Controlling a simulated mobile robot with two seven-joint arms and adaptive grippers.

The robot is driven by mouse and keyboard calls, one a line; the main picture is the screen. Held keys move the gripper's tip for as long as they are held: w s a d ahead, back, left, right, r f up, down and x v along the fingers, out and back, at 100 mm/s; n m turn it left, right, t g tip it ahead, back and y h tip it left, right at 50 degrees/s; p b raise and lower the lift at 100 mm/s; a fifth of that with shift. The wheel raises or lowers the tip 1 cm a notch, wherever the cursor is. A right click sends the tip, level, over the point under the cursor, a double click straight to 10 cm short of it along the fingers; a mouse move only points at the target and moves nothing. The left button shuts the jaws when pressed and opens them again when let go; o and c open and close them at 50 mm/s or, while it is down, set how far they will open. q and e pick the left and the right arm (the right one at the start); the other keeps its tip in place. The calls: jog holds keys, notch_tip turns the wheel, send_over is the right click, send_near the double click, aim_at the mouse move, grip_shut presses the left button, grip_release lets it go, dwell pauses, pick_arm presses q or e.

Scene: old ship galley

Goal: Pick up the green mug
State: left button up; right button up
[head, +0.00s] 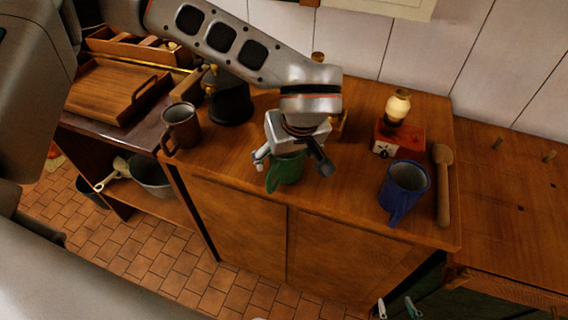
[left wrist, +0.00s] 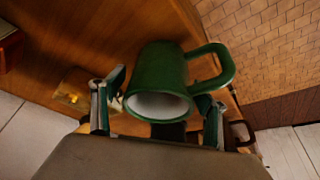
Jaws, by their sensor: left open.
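The green mug (head: 284,172) stands on the wooden counter under my left gripper (head: 291,163), which reaches down over it from above. My left gripper is open, with one finger on each side of the mug. In the left wrist view the mug (left wrist: 158,75) lies between the open fingers (left wrist: 158,110), its handle to the right and its mouth towards the camera. Its upper part is hidden by the gripper in the head view. Only the tips of my right gripper (head: 397,308) show, low in the head view, apart and with nothing between them.
A brown mug (head: 181,128) stands to the left, a blue mug (head: 405,188) to the right. Behind the blue mug is a red box (head: 398,140) with a lamp; a wooden pin (head: 443,185) lies right of it. A wooden tray (head: 112,92) is at far left.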

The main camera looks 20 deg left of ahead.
pick_arm(q)
jog(key=shift+w+a+f, duration=0.1)
jog(key=shift+w+f, duration=0.1)
jog(key=shift+f, duration=0.35)
jog(key=c, duration=1.4)
jog(key=shift+o, duration=0.2)
jog(key=shift+r, duration=0.15)
